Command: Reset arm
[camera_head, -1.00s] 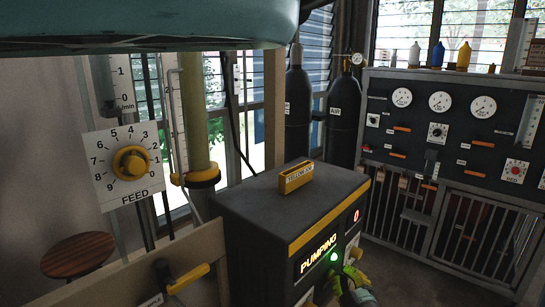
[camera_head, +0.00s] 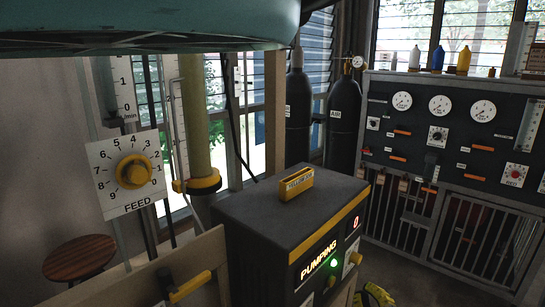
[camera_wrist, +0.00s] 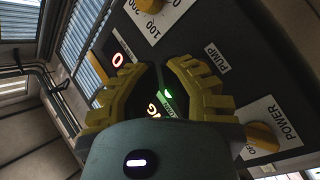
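My gripper (camera_head: 375,296) is at the bottom edge of the head view, low and to the right of the black pump box, and only partly in frame. In the wrist view its two yellow fingers (camera_wrist: 158,70) are spread with a gap between the tips and nothing held. The pump box (camera_head: 275,220) has a yellow-edged top. Its front shows a lit "PUMPING" sign (camera_head: 319,259), a green lamp (camera_head: 334,264) and a red "0" display (camera_head: 355,221). The wrist view shows the panel beyond the fingers, with a yellow POWER knob (camera_wrist: 262,137).
A FEED dial (camera_head: 134,172) with a yellow knob is at left. A wooden stool (camera_head: 79,257) stands below it. A yellow-handled lever (camera_head: 190,287) is at the lower left. Dark gas cylinders (camera_head: 343,122) and a gauge panel (camera_head: 445,130) stand behind. A teal overhead body (camera_head: 150,22) spans the upper left.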

